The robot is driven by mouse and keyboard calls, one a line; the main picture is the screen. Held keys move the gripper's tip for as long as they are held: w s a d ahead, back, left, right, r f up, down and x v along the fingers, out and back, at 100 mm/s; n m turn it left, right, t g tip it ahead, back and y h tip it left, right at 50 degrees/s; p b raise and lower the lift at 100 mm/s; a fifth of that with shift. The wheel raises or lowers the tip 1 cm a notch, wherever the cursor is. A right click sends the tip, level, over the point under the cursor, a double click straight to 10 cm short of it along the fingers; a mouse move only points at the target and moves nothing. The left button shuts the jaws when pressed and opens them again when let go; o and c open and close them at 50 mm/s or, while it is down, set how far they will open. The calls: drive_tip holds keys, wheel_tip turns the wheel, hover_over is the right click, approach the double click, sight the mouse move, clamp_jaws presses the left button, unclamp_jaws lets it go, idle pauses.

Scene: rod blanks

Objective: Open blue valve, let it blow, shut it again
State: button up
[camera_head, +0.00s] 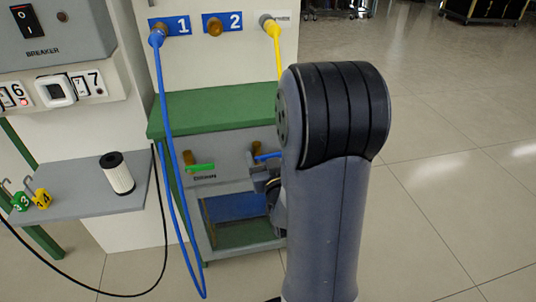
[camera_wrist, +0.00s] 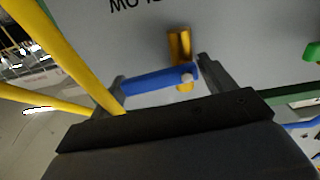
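The blue valve has a blue lever (camera_wrist: 158,79) on a brass body (camera_wrist: 179,45) set in a grey panel. In the wrist view the lever lies nearly level, roughly crosswise to the brass body. My gripper (camera_wrist: 162,82) is open, with one dark finger near each end of the lever. I cannot tell whether either finger touches it. In the head view the blue lever (camera_head: 268,156) shows just above my gripper (camera_head: 266,180), and my arm hides its right side.
A green lever (camera_head: 201,167) marked DRAIN sits left of the blue one. A blue hose (camera_head: 161,110) hangs in front of the cabinet (camera_head: 215,110), and a yellow hose (camera_head: 277,52) runs down behind my arm. A shelf (camera_head: 85,200) holds a white filter (camera_head: 118,174). Open floor lies right.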

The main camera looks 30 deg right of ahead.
drive_tip(key=c, duration=0.7)
drive_tip(key=shift+o, duration=0.2)
drive_tip(key=shift+f+m+b, duration=0.2)
drive_tip(key=shift+m+b, duration=0.1)
drive_tip(key=shift+b, duration=0.3)
drive_tip(key=shift+m, duration=0.3)
drive_tip(key=shift+r, duration=0.1)
drive_tip(key=o, duration=1)
